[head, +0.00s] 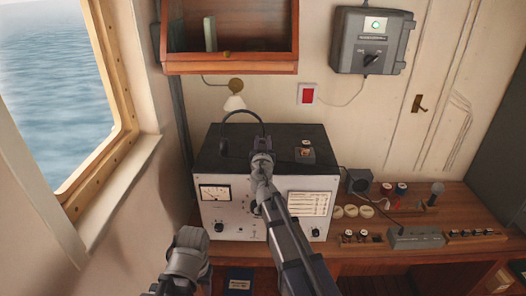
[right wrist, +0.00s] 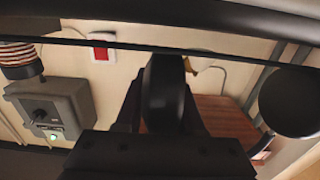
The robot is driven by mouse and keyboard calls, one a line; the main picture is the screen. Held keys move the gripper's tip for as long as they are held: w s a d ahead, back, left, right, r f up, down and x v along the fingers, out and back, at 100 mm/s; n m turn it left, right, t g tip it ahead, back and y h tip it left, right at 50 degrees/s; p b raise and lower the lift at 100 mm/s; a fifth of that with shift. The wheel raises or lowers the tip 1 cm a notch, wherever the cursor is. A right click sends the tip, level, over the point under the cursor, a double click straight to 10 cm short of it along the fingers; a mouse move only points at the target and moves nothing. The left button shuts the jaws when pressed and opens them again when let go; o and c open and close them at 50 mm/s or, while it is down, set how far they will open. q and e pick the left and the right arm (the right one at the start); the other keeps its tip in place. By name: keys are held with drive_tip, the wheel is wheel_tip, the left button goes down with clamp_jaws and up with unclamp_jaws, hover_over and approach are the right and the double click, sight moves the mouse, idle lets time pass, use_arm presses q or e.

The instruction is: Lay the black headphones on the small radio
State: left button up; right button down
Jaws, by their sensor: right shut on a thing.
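The black headphones (head: 236,113) show as a thin arched band with one ear cup at its left end, over the radio's black top in the head view. My right gripper (head: 262,160) is shut on them. The radio (head: 240,228), a box with a white front, meter and knobs, stands on the wooden desk. I cannot tell whether the headphones touch its top. My left gripper (head: 189,240) is low in front, left of the radio; its jaws are unclear.
A wooden wall cabinet (head: 230,66) and a lamp (head: 234,102) are behind and above. Knobs and a grey unit (head: 415,238) fill the desk at right. A window wall closes the left.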

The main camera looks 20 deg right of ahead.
drive_tip(key=shift+f+b, duration=0.45)
drive_tip(key=shift+f, duration=0.5)
drive_tip(key=shift+f, duration=0.15)
drive_tip(key=c, duration=0.5)
unclamp_jaws()
drive_tip(key=shift+s+r, duration=0.2)
drive_tip(key=v, duration=1.1)
drive_tip(key=shift+s+a, duration=0.15)
drive_tip(key=shift+s, duration=0.15)
